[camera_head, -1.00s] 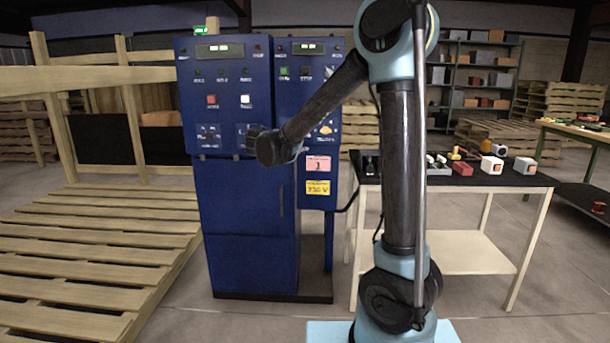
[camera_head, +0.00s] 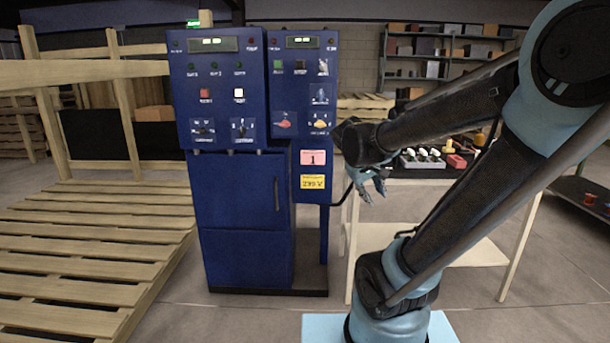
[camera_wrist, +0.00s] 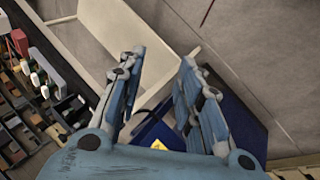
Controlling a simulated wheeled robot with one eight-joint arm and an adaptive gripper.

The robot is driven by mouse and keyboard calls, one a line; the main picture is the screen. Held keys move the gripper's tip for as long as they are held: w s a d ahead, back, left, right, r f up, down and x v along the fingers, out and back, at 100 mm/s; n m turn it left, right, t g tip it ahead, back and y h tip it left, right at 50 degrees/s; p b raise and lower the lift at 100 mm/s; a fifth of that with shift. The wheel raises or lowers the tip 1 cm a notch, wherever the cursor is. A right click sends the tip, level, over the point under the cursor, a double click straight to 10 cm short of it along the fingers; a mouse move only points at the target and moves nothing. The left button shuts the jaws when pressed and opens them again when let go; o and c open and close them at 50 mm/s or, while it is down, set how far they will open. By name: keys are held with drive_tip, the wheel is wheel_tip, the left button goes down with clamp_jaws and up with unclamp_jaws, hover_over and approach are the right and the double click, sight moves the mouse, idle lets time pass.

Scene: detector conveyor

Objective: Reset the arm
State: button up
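My arm is folded to the right of the blue control cabinet in the head view. My gripper (camera_head: 371,184) hangs in front of the left end of the small table, pointing down and to the right. In the wrist view my gripper (camera_wrist: 165,72) shows two light blue fingers spread apart, with nothing between them. It is open and empty. The blue cabinet (camera_head: 238,190) stands to the left of the gripper, apart from it. A part of the cabinet (camera_wrist: 240,118) also shows at the lower right of the wrist view.
The table (camera_head: 515,245) stands behind my arm, with a row of white switches (camera_head: 422,155) and a red block (camera_head: 456,162) on its dark top. Wooden pallets (camera_head: 85,245) lie at the left. A shelf (camera_head: 440,62) stands at the back. Open floor lies in front of the cabinet.

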drive_tip(key=s+a+f+m+g+y, duration=0.1)
drive_tip(key=s+f+m+y, duration=0.1)
drive_tip(key=s+f, duration=0.3)
drive_tip(key=s+a+f+m+g+y, duration=0.1)
drive_tip(key=s+f, duration=0.4)
drive_tip(key=s, duration=0.6)
drive_tip(key=shift+a+m+y, duration=0.2)
drive_tip(key=shift+m+y, duration=0.3)
drive_tip(key=shift+y, duration=0.5)
drive_tip(key=shift+w+f, duration=0.25)
drive_tip(key=shift+w, duration=0.2)
drive_tip(key=shift+s, duration=0.1)
